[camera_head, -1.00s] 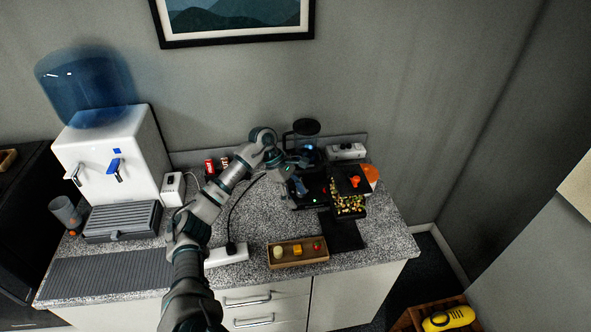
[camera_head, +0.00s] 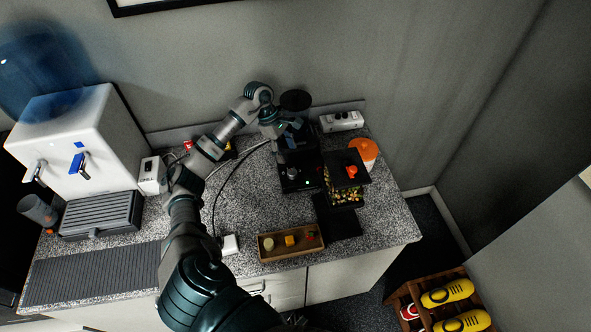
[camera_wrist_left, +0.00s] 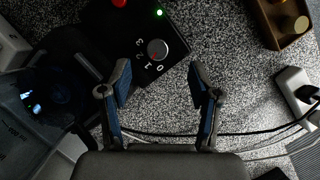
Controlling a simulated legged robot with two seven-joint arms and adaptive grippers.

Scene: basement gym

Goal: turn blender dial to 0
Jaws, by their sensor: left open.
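The blender's black base (camera_head: 298,170) stands at the back of the counter. It also shows in the left wrist view (camera_wrist_left: 178,42), with a silver dial (camera_wrist_left: 158,49), a green light (camera_wrist_left: 159,13) and a red button (camera_wrist_left: 119,2). The numbers 0 to 3 curve around the dial's lower left. A small reddish mark shows low on the dial; I cannot tell exactly which number it points at. My left gripper (camera_wrist_left: 160,85) is open and empty, with the dial just beyond its fingertips, between their lines. In the head view, my left gripper (camera_head: 290,140) is beside the blender. My right gripper is not in view.
A power strip (camera_head: 341,121) lies behind. A wooden tray (camera_head: 291,254) lies in front. A cable (camera_wrist_left: 240,134) crosses the counter. The water dispenser (camera_head: 80,130) stands left.

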